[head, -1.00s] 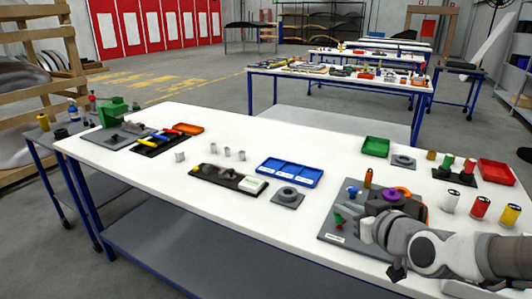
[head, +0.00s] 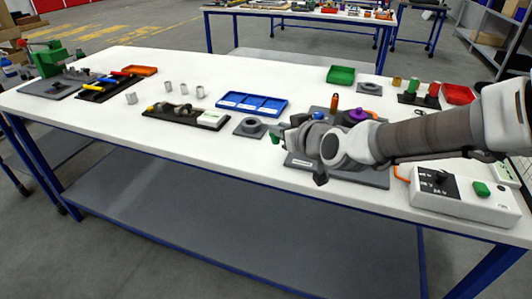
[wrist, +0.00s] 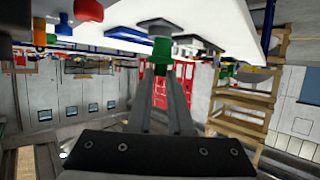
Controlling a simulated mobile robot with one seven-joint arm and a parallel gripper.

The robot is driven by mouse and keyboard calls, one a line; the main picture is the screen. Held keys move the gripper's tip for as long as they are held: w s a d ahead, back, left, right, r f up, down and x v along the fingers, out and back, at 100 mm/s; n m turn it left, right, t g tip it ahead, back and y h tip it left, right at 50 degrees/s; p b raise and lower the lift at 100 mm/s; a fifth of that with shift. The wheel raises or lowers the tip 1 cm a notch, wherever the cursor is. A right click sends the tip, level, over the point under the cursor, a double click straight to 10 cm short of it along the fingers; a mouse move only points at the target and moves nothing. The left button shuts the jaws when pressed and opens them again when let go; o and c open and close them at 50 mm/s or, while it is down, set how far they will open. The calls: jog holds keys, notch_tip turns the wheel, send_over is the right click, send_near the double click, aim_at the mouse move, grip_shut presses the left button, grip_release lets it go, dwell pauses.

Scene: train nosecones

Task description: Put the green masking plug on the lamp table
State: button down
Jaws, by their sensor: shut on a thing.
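The green masking plug (wrist: 162,47) is between the fingertips of my gripper (wrist: 162,62) in the wrist view, and the fingers are shut on it. In the head view my gripper (head: 281,138) hangs over the white table (head: 150,129), at the left edge of a grey board (head: 350,178). A bit of the green plug (head: 275,139) shows at its tip. My arm hides part of the board and the things behind it. No lamp shows clearly, so I cannot tell which table is the lamp table.
A blue divided tray (head: 252,105), a grey plate with a ring (head: 250,127) and a black holder (head: 187,115) lie left of my gripper. A control box (head: 465,197) stands at the front right. A second table (head: 300,15) stands behind, across open floor.

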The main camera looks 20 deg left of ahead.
jog(key=shift+w+a+f+b, duration=0.2)
jog(key=shift+a+f+b, duration=0.2)
jog(key=shift+a, duration=0.2)
jog(key=shift+w+a+f+b, duration=0.2)
jog(key=shift+a+f+b, duration=0.2)
jog(key=shift+a, duration=0.25)
jog(key=shift+w+a+f+b, duration=0.2)
jog(key=shift+a+f+b, duration=0.2)
jog(key=shift+a, duration=0.2)
jog(key=shift+f+b, duration=0.95)
jog(key=shift+f, duration=0.95)
jog(key=shift+f, duration=0.15)
jog(key=c, duration=0.8)
grip_release()
jog(key=shift+c, duration=0.2)
